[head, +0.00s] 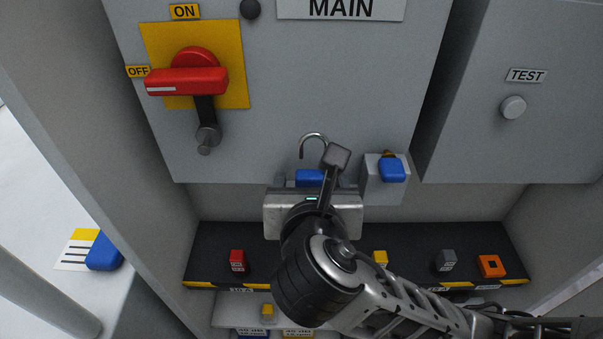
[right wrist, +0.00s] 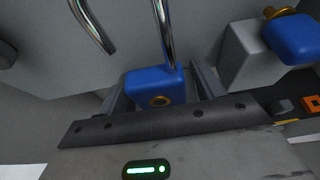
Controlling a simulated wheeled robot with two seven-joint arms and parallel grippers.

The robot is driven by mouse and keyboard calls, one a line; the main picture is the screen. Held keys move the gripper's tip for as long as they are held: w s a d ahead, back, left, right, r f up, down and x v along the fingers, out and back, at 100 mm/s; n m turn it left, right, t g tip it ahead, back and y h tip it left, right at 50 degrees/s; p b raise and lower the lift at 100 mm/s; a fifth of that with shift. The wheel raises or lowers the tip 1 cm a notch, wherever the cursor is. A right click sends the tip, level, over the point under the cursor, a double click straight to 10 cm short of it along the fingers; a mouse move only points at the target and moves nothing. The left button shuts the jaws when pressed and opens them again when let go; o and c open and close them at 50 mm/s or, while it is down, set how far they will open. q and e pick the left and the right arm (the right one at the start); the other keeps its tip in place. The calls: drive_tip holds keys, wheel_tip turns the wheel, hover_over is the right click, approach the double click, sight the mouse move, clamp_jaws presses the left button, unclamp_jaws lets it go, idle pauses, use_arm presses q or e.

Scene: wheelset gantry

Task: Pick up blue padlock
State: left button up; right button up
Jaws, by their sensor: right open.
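A blue padlock (head: 309,177) with a raised, open steel shackle is below the main panel in the head view. In the right wrist view the padlock (right wrist: 150,84) shows its brass keyhole, and one shackle end hangs free of the body. My right gripper (head: 311,183) is open, with its fingers on either side of the padlock body. In the right wrist view the gripper (right wrist: 158,86) has a finger showing at each side; contact cannot be told. The gripper's body hides the padlock's lower part in the head view. My left gripper is not in view.
Another blue item with a brass top (head: 392,169) sits on a grey block just right. A red switch handle (head: 187,81) is upper left. A black shelf (head: 205,264) below holds red, yellow, grey and orange items. A blue object (head: 104,252) lies at far left.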

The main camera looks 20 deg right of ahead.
drive_tip(key=shift+w+d+f, duration=0.1)
drive_tip(key=shift+w, duration=0.1)
drive_tip(key=shift+s, duration=0.15)
drive_tip(key=shift+c, duration=0.6)
drive_tip(key=c, duration=1)
